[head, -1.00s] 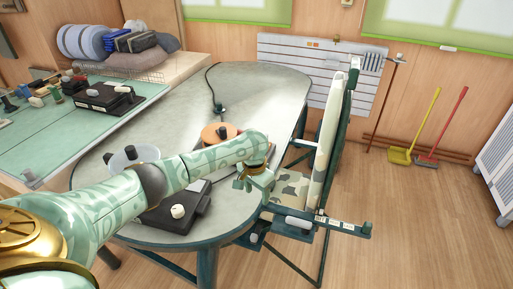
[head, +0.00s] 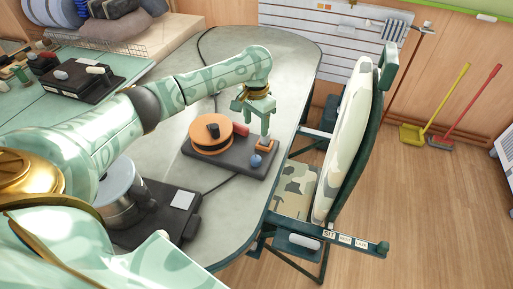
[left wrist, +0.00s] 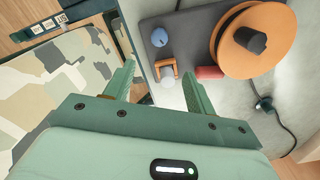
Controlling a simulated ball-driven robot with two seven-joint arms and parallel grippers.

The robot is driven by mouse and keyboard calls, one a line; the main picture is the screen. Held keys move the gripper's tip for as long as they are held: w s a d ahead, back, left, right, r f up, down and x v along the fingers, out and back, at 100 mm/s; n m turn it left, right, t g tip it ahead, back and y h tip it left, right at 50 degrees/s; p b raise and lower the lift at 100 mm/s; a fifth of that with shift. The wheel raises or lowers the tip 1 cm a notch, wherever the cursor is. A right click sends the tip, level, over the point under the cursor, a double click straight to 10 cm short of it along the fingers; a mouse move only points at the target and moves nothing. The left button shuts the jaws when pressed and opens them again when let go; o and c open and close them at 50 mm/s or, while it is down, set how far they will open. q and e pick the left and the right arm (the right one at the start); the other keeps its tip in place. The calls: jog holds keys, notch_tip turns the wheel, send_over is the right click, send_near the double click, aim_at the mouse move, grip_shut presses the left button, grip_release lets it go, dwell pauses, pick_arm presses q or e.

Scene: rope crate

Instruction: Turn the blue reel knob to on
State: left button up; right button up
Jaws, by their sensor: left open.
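The blue knob (head: 256,160) is a small round knob at the front right corner of a dark base plate (head: 228,158). An orange reel (head: 211,142) with a black knob on top sits on the same plate. In the left wrist view the blue knob (left wrist: 159,37) shows beyond my fingertips, uncovered. My left gripper (head: 252,120) is open, pointing down over the plate's right side, behind the blue knob in the head view. In the left wrist view its fingers (left wrist: 158,76) stand either side of a small orange bracket (left wrist: 166,71). My right gripper is not in view.
A red cylinder (head: 241,129) lies beside the reel. A second dark unit with a grey drum (head: 120,195) stands nearer on the table (head: 235,215). A camouflage-patterned chair (head: 295,203) stands against the table's right side. A dark cable runs over the table.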

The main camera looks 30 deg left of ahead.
pick_arm(q)
jog(key=b, duration=0.3)
send_near(256, 158)
notch_tip(256, 158, down, 8)
jog(key=b, duration=0.4)
jog(key=shift+w+f+b, duration=0.1)
jog(key=shift+f+b, duration=0.05)
jog(key=shift+b, duration=0.15)
jog(key=shift+f, duration=0.5)
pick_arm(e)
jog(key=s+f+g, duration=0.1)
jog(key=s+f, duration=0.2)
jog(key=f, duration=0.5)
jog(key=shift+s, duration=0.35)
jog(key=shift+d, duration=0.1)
